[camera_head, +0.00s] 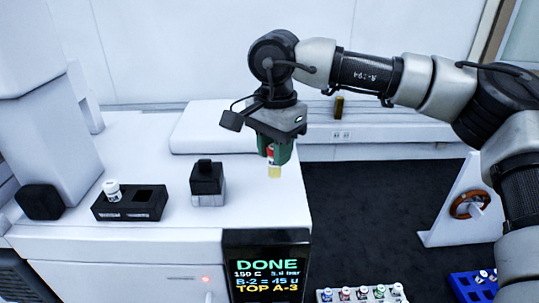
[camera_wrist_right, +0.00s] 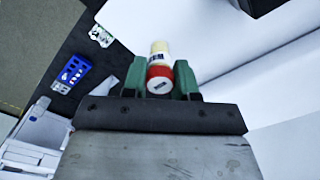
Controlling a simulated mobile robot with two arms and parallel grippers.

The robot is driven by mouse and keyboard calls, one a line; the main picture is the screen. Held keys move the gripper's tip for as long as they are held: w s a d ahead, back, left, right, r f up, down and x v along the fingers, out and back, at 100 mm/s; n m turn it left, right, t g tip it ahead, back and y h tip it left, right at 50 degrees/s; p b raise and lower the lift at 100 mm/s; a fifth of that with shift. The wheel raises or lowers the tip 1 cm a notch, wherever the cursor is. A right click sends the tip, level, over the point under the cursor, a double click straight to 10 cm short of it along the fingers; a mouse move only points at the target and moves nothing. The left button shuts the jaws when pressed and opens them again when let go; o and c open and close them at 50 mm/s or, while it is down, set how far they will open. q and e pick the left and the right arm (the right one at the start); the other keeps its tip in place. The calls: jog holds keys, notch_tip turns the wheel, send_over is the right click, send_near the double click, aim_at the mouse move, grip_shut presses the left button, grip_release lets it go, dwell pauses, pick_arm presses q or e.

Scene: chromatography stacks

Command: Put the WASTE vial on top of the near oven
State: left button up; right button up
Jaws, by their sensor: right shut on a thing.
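My right gripper (camera_head: 275,148) is shut on a vial with a red cap, a printed label and a pale yellow lower part (camera_head: 274,171). It holds the vial upright in the air near the right edge of a white oven's top (camera_head: 240,225). In the right wrist view, the green fingers (camera_wrist_right: 160,80) sit on both sides of the red cap (camera_wrist_right: 159,86). The label's words are too small to read, so I cannot tell whether it says WASTE. My left gripper is not in view.
A black two-slot holder (camera_head: 130,214) with a white-capped vial (camera_head: 113,191) and a black-topped block (camera_head: 207,183) stand on the oven. Its screen (camera_head: 266,265) reads DONE. Below are a vial rack (camera_head: 326,296) and a blue rack (camera_head: 462,287). A dark gold vial (camera_head: 339,106) stands behind.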

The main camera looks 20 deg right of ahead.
jog(key=shift+w+a+f+p, duration=0.25)
jog(key=shift+w+f+p, duration=0.3)
jog(key=shift+w+f, duration=0.2)
notch_tip(320, 180, down, 3)
jog(key=shift+f+p, duration=0.1)
jog(key=shift+p, duration=0.75)
jog(key=shift+f, duration=0.15)
jog(key=shift+f+b, duration=0.25)
jog(key=shift+b, duration=0.15)
jog(key=o, duration=0.9)
jog(key=shift+r, duration=0.1)
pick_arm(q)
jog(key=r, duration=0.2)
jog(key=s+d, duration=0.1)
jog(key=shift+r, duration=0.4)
